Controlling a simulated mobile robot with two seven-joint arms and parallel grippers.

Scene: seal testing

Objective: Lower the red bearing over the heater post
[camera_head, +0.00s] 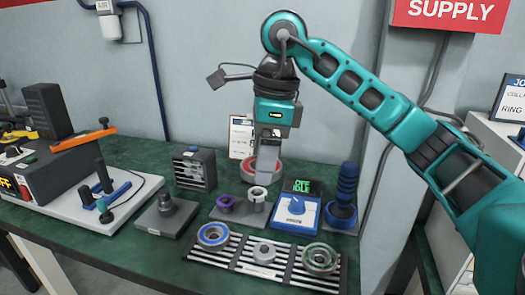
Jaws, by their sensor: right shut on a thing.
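The red bearing (249,172) is a pinkish-red ring with a pale inside, near the back middle of the green bench. My right gripper (266,180) points straight down and is shut on it; the grey fingers cover part of the ring. The gap beneath the ring is hard to judge. I cannot tell for sure which post is the heater's. A short dark stepped post (166,205) stands on a grey plate left of the gripper. My left gripper is not in view.
A slotted rack (232,262) with several bearings lies in front. A dark vented box (194,169) stands left.

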